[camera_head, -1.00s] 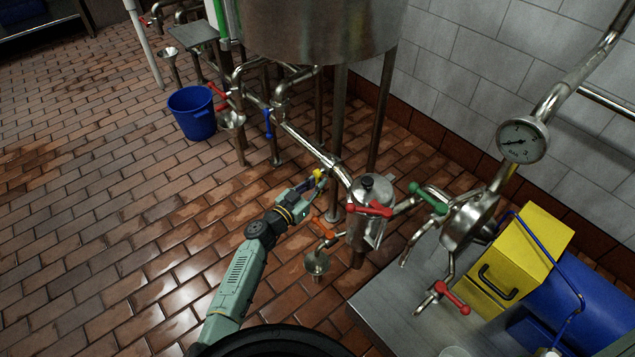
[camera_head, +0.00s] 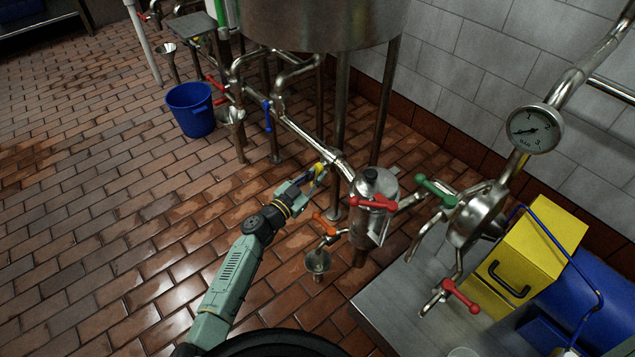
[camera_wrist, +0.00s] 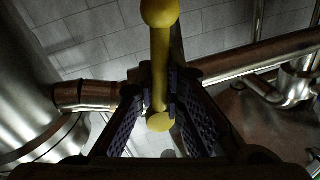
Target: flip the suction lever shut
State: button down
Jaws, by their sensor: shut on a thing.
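A yellow lever (camera_wrist: 160,85) with a round knob at its top fills the middle of the wrist view. It stands between the two dark, ridged fingers of my gripper (camera_wrist: 159,105), which are shut on its shaft. In the head view the yellow lever (camera_head: 320,167) shows small beside the horizontal steel pipe, and my gripper (camera_head: 314,178) reaches it from the lower left. The fingers partly cover the lever there. No label shows, so I cannot read whether this is the suction lever. The valve body under it is mostly hidden.
A steel canister (camera_head: 373,205) with a red lever (camera_head: 373,204) stands right of my gripper. An orange lever (camera_head: 325,224) and a small funnel (camera_head: 317,261) are below it. A blue lever (camera_head: 267,115) sits up the pipe. The tiled floor (camera_head: 110,240) to the left is clear.

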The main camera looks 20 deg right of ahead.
jog(key=shift+w+a+f+m+b, duration=0.1)
jog(key=shift+w+f+m+b, duration=0.25)
jog(key=shift+m+b, duration=0.8)
jog(key=m+b, duration=0.2)
jog(key=b, duration=0.1)
jog(key=shift+w+a+r+m+h, duration=0.1)
jog(key=shift+w+r+m+h, duration=0.2)
jog(key=shift+r+h, duration=0.1)
jog(key=shift+w+a+r+m+g+h+b, duration=0.1)
jog(key=shift+w+r+m+g+h+b, duration=0.15)
jog(key=shift+m+b, duration=0.6)
jog(key=shift+w+a+r+m+g+h+b, duration=0.15)
jog(key=shift+r+m+b, duration=0.2)
jog(key=shift+m+b, duration=0.5)
jog(key=shift+d+m, duration=0.1)
jog(key=shift+m, duration=0.15)
jog(key=c, duration=1.7)
grip_release()
jog(key=shift+o, duration=0.2)
jog(key=shift+r+p, duration=0.1)
jog(key=shift+p, duration=0.3)
